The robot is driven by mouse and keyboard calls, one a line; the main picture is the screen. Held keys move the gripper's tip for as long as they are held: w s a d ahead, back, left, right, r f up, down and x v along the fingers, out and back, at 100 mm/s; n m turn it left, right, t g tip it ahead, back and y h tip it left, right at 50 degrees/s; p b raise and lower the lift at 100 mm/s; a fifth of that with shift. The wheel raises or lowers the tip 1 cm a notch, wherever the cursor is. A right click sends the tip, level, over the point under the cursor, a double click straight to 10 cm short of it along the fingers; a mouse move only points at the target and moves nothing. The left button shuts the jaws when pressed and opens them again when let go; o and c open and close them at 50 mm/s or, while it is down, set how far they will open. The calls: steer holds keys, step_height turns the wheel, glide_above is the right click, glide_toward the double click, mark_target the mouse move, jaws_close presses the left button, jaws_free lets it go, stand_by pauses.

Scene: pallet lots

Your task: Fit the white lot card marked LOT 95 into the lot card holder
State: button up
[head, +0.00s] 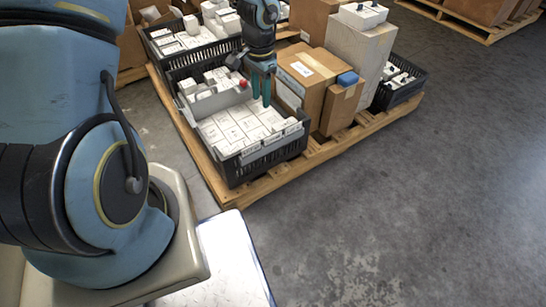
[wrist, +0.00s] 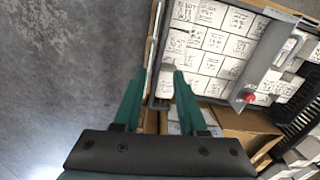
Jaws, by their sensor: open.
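My gripper (head: 262,103) is open, its green fingers pointing down over the right side of a black crate (head: 238,175) of white boxes. In the wrist view my gripper (wrist: 160,72) has its fingertips apart at the crate's edge, with a small pale piece close by the right fingertip; I cannot tell whether it is a card. White labels (head: 250,149) show on the crate's near rim, too small to read. A pale panel (head: 290,94) is on the side of a cardboard box right of the gripper. I cannot make out LOT 95 or identify the holder for certain.
A grey divider (head: 215,103) with a red knob (head: 243,84) crosses the crate; the knob shows in the wrist view (wrist: 249,97). Cardboard boxes (head: 342,104), a tall pale box (head: 357,52) and another black crate (head: 400,88) share the wooden pallet (head: 330,150).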

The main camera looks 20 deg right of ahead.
steer(key=m+b, duration=0.1)
steer(key=b, duration=0.1)
glide_above(273, 142)
step_height(273, 142, down, 5)
step_height(273, 142, down, 6)
steer(key=shift+s+d+r+b, duration=0.15)
steer(key=shift+r+b, duration=0.1)
steer(key=shift+b, duration=0.35)
steer(key=f, duration=0.1)
steer(key=f+b, duration=0.1)
steer(key=f, duration=0.1)
steer(key=f+b, duration=0.1)
steer(key=f, duration=0.1)
steer(key=shift+w+f, duration=0.15)
steer(key=shift+w, duration=0.15)
steer(key=shift+c, duration=0.3)
jaws_close()
